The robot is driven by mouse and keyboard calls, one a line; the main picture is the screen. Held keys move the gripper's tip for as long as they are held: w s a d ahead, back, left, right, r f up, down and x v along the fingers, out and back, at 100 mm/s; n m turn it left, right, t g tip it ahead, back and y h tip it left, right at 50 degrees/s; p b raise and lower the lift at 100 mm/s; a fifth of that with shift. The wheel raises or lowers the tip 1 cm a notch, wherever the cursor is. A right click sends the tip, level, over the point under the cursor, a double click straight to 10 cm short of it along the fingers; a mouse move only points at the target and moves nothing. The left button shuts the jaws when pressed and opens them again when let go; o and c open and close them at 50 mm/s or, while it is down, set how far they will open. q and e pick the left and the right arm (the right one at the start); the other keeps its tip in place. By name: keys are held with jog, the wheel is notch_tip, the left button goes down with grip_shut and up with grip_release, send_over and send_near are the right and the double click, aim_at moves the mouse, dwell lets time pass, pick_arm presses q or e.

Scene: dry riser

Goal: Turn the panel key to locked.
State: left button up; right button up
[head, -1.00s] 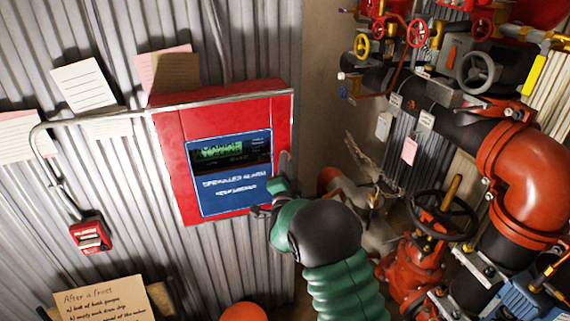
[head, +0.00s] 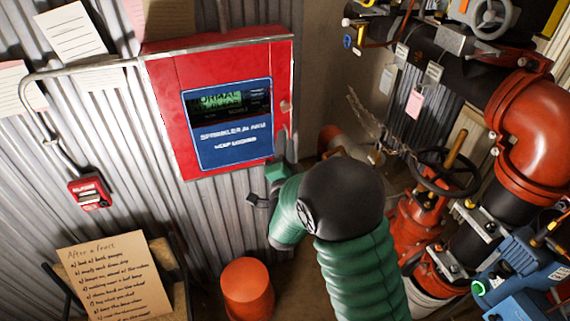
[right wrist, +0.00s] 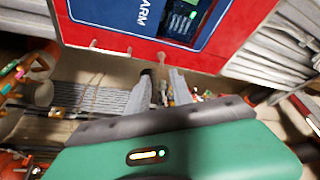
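The red alarm panel (head: 165,125) hangs on the corrugated wall, with a blue face and a lit green display that seems to read NORMAL. The lettering below seems to say to keep it locked. A small round metal lock or key (head: 285,106) sits at its right edge; its turn position is too small to tell. My right gripper (head: 262,188) is just below the panel's lower right corner, apart from the lock. In the right wrist view its two fingers (right wrist: 160,92) stand apart with nothing held; the panel (right wrist: 220,60) is beyond them. My left gripper is out of view.
A grey conduit (head: 100,66) runs over the panel to a red pull box (head: 89,190). Red and black pipes and a valve wheel (head: 445,172) crowd the right. A note board (head: 115,280) and an orange cylinder (head: 247,290) stand below. Papers hang on the wall.

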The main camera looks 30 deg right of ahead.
jog(key=b+v, duration=0.1)
jog(key=v, duration=0.5)
jog(key=m+g+p, duration=0.1)
jog(key=m+p, duration=0.1)
jog(key=p, duration=0.2)
send_near(286, 111)
jog(key=f+x, duration=0.1)
jog(key=x, duration=0.9)
jog(key=shift+w+d+r, duration=0.1)
jog(key=shift+r, duration=0.2)
jog(key=shift+c, duration=0.5)
grip_shut()
